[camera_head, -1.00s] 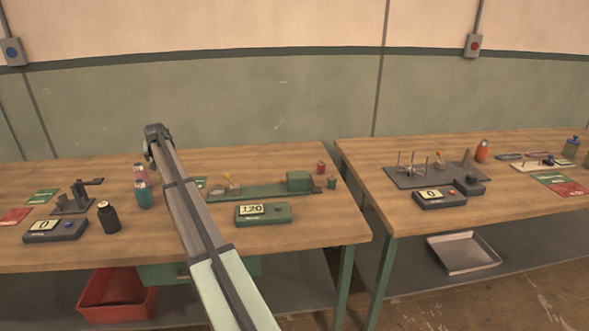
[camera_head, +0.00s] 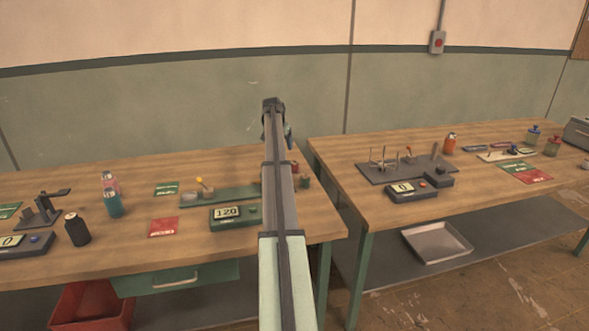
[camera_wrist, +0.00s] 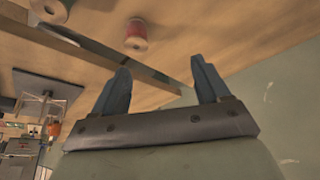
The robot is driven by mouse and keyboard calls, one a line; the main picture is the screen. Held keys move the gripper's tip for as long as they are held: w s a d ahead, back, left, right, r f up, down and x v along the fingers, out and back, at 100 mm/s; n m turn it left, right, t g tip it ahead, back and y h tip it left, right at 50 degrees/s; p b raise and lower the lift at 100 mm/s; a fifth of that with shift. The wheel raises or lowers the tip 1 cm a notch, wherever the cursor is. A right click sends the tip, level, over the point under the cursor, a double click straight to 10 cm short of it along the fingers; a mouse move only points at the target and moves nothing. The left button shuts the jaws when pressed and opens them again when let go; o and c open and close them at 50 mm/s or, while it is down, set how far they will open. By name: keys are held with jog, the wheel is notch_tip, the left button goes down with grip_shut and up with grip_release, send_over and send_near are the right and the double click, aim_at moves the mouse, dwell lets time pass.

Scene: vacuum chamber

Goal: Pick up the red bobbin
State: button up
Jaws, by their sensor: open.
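The red bobbin (camera_wrist: 136,38) stands on the wooden bench in the wrist view, just beyond and a little left of the gap between my fingers. In the head view the red bobbin (camera_head: 294,167) shows at the bench's right end, partly hidden by my arm. My gripper (camera_wrist: 160,68) is open, with two blue fingers spread and nothing between them. In the head view my gripper (camera_head: 288,132) is mostly hidden behind the end of my arm, near the bench's back edge. A green bobbin (camera_wrist: 50,10) stands near the red one.
A green winder base (camera_head: 235,196) with a display box (camera_head: 236,215) lies left of my arm. Bottles (camera_head: 113,204) and a black jar (camera_head: 77,230) stand farther left. A second bench (camera_head: 490,195) with a dark plate (camera_head: 400,168) is to the right, across a gap.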

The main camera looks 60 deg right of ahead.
aim_at(295, 162)
jog(key=shift+m+g, duration=0.3)
jog(key=s+d+f, duration=0.1)
jog(key=f, duration=0.1)
jog(key=s+d+f, duration=0.1)
jog(key=d+f, duration=0.1)
jog(key=f, duration=0.1)
jog(key=s+d+f, duration=0.1)
jog(key=d+f, duration=0.1)
jog(key=f, duration=0.1)
jog(key=shift+d, duration=0.1)
jog(key=shift+s+a+f+x, duration=0.1)
jog(key=shift+a+x, duration=0.05)
jog(key=shift+x, duration=0.7)
jog(key=shift+s+a+f+x, duration=0.1)
jog(key=shift+a+x, duration=0.1)
jog(key=shift+x, duration=0.7)
jog(key=shift+s+a+f+x, duration=0.1)
jog(key=shift+a+x, duration=0.05)
jog(key=shift+x, duration=0.7)
jog(key=shift+r, duration=0.1)
jog(key=shift+c, duration=0.4)
jog(key=shift+w, duration=0.1)
jog(key=c, duration=1)
jog(key=shift+o, duration=0.2)
jog(key=shift+r, duration=0.1)
